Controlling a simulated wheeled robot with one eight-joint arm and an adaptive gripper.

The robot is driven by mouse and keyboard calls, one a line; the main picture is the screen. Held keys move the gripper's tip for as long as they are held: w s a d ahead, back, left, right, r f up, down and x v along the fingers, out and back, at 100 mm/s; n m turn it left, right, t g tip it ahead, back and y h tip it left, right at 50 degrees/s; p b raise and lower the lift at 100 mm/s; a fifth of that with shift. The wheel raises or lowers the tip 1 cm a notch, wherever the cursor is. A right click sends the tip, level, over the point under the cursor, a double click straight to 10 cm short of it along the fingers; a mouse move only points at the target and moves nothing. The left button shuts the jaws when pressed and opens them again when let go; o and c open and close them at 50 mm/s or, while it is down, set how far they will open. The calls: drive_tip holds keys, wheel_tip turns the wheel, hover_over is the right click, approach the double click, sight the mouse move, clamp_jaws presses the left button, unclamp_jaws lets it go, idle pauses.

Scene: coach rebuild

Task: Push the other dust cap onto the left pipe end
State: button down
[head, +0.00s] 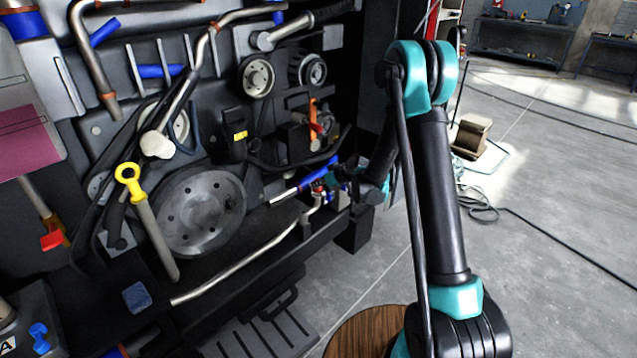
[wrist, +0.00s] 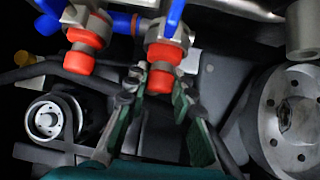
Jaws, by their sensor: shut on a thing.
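In the wrist view, two grey pipe fittings with blue handles and red-orange collars hang side by side. The left-hand fitting (wrist: 90,22) has a red dust cap (wrist: 78,63) at its lower end. My gripper (wrist: 160,82) has its fingertips on either side of another red dust cap (wrist: 158,80), directly below the right-hand fitting (wrist: 166,30). This cap lines up with that pipe end and looks close against it; I cannot tell how far on it sits. In the head view my gripper (head: 332,180) is small and partly hidden among the fittings.
A large grey pulley (head: 200,212) stands left of the fittings in the head view, and shows at right in the wrist view (wrist: 292,120). A smaller pulley (wrist: 46,119) is at the wrist view's left. A bare pipe (head: 240,265) runs below. Open floor lies to the right.

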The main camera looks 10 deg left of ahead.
drive_tip(key=shift+f, duration=0.3)
drive_tip(key=c, duration=0.8)
unclamp_jaws()
drive_tip(key=shift+v, duration=4)
drive_tip(key=v, duration=1.2)
drive_tip(key=s+d+f+m+g+h, duration=0.1)
drive_tip(key=s+d+m+h, duration=0.1)
drive_tip(key=s+d, duration=0.3)
drive_tip(key=s+d+f+m+h, duration=0.2)
drive_tip(key=s+d, duration=0.4)
drive_tip(key=s, duration=0.7)
drive_tip(key=s+d+f+m+g+h, duration=0.1)
drive_tip(key=s+d+m+h, duration=0.2)
drive_tip(key=s, duration=0.6)
drive_tip(key=shift+s+d+f+m+g+h, duration=0.15)
drive_tip(key=shift+d+f+m+h, duration=0.05)
drive_tip(key=shift+d+m, duration=0.55)
drive_tip(key=shift+s+d+f+m+g+h, duration=0.15)
drive_tip(key=shift+d+f+m+h, duration=0.05)
drive_tip(key=shift+d+m, duration=0.5)
